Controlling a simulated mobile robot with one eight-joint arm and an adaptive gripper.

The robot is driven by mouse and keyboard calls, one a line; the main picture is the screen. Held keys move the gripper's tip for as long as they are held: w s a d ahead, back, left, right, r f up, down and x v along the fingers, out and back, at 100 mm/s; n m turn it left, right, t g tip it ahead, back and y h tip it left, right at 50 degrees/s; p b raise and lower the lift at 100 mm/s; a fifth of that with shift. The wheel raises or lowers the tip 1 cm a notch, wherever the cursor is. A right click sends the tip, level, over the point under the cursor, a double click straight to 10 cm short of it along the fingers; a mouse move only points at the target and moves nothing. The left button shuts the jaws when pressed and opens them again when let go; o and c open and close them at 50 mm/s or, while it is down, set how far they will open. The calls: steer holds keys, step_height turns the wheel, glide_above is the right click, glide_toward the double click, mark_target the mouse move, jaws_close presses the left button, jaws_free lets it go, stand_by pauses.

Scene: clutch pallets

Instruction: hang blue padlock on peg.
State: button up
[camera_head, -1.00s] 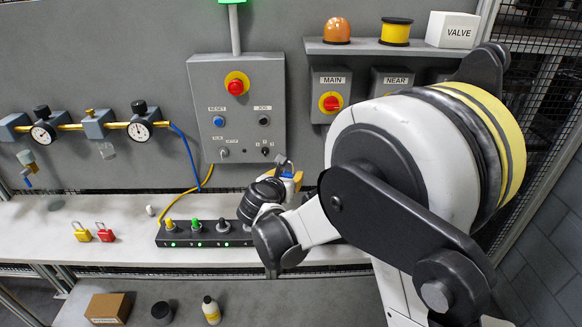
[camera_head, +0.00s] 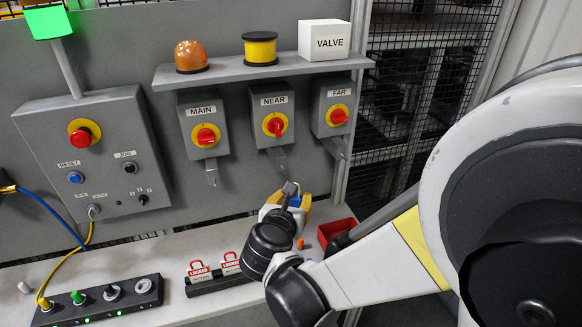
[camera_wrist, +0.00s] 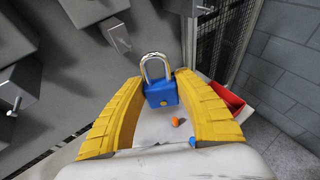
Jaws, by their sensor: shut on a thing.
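The blue padlock (camera_wrist: 162,93) sits between the yellow fingers of my gripper (camera_wrist: 165,100) in the wrist view, with its silver shackle upright and closed-looking. My gripper is shut on its body. In the head view my gripper (camera_head: 290,203) is right of centre, in front of the panel and below the NEAR switch box (camera_head: 273,112). The padlock is mostly hidden there. Grey metal tabs hang under the MAIN box (camera_head: 203,122), NEAR box and FAR box (camera_head: 330,104); one tab (camera_wrist: 118,38) shows in the wrist view, apart from the padlock. I cannot tell which part is the peg.
A shelf (camera_head: 260,70) with an orange dome, yellow spool and VALVE box is above the switches. Two red-and-white lockout tags (camera_head: 214,267) stand on the bench. A red bin (camera_head: 335,230) is to the right. A control box (camera_head: 100,155) is left; wire mesh (camera_head: 430,60) stands right.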

steer(key=w+a+f, duration=0.1)
steer(key=w+a, duration=0.1)
steer(key=w, duration=0.7)
steer(key=shift+a+f+b, duration=0.25)
steer(key=shift+f+b, duration=0.1)
stand_by(0.3)
stand_by(0.6)
steer(key=o, duration=1.2)
